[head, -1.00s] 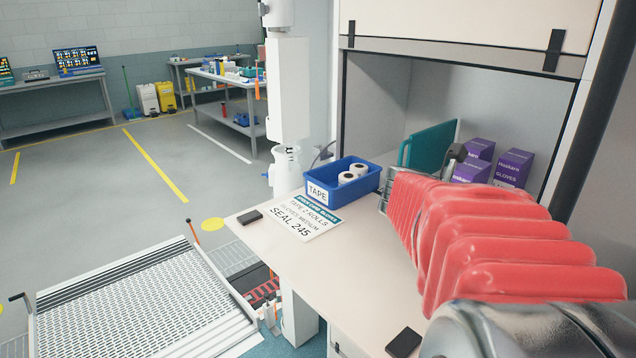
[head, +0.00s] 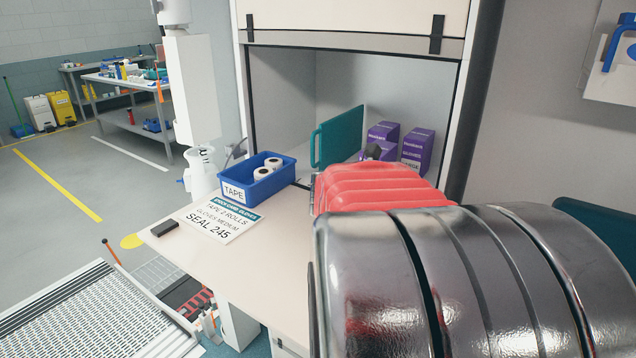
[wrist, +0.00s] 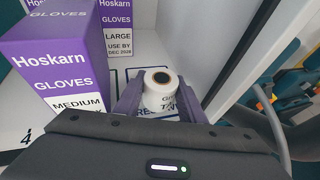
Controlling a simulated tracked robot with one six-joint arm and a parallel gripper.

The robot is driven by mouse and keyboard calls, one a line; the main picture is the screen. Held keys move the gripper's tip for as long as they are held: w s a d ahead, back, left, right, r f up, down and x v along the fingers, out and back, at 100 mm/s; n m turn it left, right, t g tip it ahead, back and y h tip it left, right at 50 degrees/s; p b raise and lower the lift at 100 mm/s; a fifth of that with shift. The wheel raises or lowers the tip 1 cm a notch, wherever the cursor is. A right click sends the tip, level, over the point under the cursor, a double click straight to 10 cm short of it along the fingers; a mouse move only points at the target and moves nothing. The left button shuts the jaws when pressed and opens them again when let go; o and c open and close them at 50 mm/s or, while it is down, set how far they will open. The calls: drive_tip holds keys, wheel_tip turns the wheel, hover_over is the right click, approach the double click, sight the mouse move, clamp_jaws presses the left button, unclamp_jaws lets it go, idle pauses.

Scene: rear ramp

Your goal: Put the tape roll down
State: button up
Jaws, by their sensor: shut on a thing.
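A white tape roll (wrist: 153,94) with a dark core shows in the wrist view. It is upright between the two purple-grey fingers of my gripper (wrist: 161,98), which is shut on it. Under and around it is a white marked area with a dark blue outline and partly hidden lettering (wrist: 143,114). I cannot tell whether the roll touches that surface. In the head view the red and metallic parts of my arm reach towards the cabinet and hide the roll and the fingers.
Purple glove boxes (wrist: 58,68) stand left of my gripper, with a pale cabinet wall (wrist: 228,45) to its right. A teal panel (head: 340,137) leans inside the cabinet. A blue TAPE bin (head: 236,192) holds two rolls, beside a printed card (head: 222,220) on the bench (head: 250,262).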

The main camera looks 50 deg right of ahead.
drive_tip(key=shift+f, duration=0.15)
drive_tip(key=o, duration=1)
drive_tip(key=shift+a+r, duration=0.1)
drive_tip(key=shift+r, duration=0.1)
drive_tip(key=v, duration=1.2)
idle(0.4)
